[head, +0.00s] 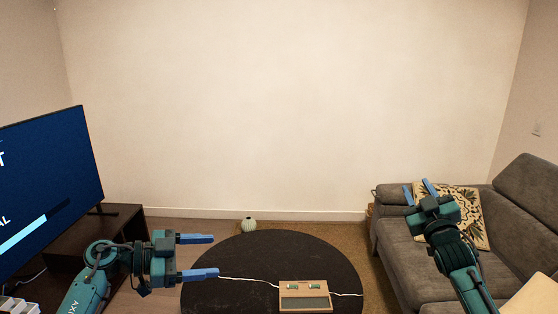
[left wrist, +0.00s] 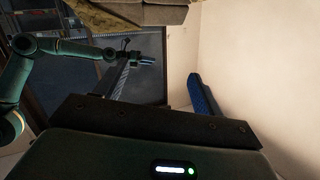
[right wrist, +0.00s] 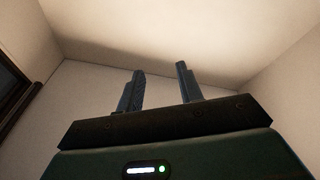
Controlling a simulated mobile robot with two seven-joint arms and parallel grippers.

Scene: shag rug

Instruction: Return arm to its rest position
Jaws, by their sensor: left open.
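My left gripper (head: 215,256) reaches in from the lower left, its two blue fingers spread wide and pointing right, with nothing between them. It also shows open and empty in the left wrist view (left wrist: 162,70). My right gripper (head: 418,187) is raised in front of the grey sofa, its fingers pointing up and apart. The right wrist view shows its fingers (right wrist: 160,72) with an empty gap between them, facing bare wall and ceiling.
A dark round table (head: 230,290) stands low in the middle, bearing a wooden box (head: 305,303) with white cords. A television (head: 50,190) on a dark cabinet (head: 75,250) is at left. The grey sofa (head: 400,250) is at right. A small pale vase (head: 249,225) stands near the wall.

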